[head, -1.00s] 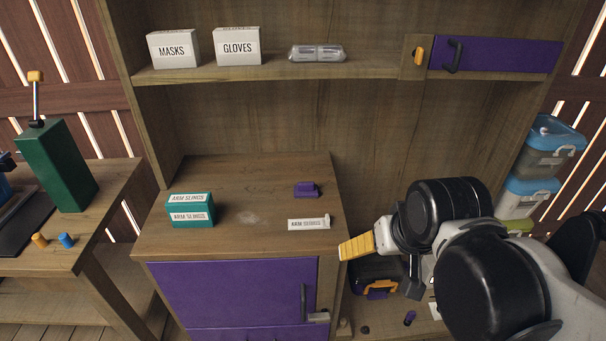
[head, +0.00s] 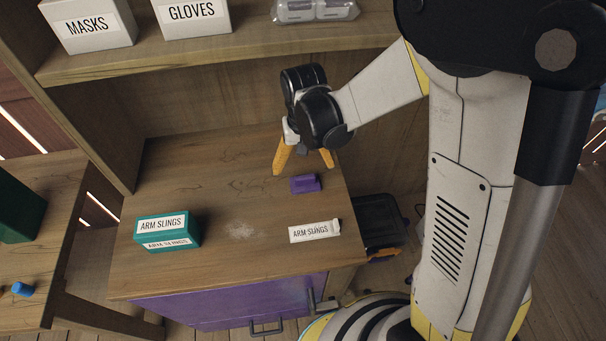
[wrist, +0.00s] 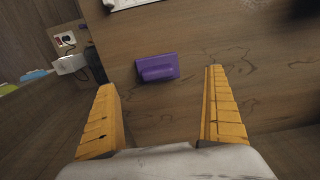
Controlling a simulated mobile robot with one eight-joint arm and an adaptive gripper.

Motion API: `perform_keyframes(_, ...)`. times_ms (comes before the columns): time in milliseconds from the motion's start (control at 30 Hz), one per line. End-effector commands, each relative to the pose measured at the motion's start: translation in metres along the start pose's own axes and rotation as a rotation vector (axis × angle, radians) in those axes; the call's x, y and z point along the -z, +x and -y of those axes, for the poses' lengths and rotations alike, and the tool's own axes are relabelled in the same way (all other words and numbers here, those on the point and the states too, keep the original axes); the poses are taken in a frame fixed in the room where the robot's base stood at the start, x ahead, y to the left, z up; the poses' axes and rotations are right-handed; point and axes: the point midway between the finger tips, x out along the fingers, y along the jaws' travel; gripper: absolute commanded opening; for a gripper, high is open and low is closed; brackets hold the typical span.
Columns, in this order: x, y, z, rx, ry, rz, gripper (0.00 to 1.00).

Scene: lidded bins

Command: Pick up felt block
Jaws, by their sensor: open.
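The felt block looks to be the small purple block (head: 305,183) on the wooden cabinet top (head: 215,265). It has a raised ridge along it. In the wrist view the purple block (wrist: 157,67) lies past the fingertips, a little left of the middle of the gap. My gripper (head: 302,168) is above the back of the cabinet top, with its yellow fingers pointing down just behind the block. In the wrist view my gripper (wrist: 160,78) is open and empty, with wide space between the fingers. Neither finger visibly touches the block.
A white "ARM SLINGS" packet (head: 315,231) lies in front of the block. A teal "ARM SLINGS" box (head: 167,231) stands at the left. A shelf above holds a MASKS box (head: 88,24), a GLOVES box (head: 191,16) and a clear pack (head: 315,9).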

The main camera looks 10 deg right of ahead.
Motion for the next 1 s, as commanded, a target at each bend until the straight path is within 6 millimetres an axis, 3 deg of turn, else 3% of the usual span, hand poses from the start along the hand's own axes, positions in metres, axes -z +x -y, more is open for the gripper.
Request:
perform_keyframes(100, 0.001, 0.024, 0.000, 0.000, 0.000, -0.001, 1.00)
perform_keyframes(333, 0.003, 0.044, -0.003, 0.000, 0.001, -0.001, 1.00)
perform_keyframes(533, 0.007, 0.076, -0.006, 0.000, 0.000, -0.002, 1.00)
perform_keyframes(800, 0.006, 0.081, -0.006, 0.000, 0.000, -0.002, 1.00)
perform_keyframes(833, 0.006, 0.081, -0.006, 0.000, 0.000, -0.002, 0.97)
perform_keyframes(867, 0.006, 0.081, -0.006, 0.000, 0.000, -0.002, 0.88)
perform_keyframes(1000, 0.006, 0.081, -0.006, 0.000, 0.000, -0.002, 0.45)
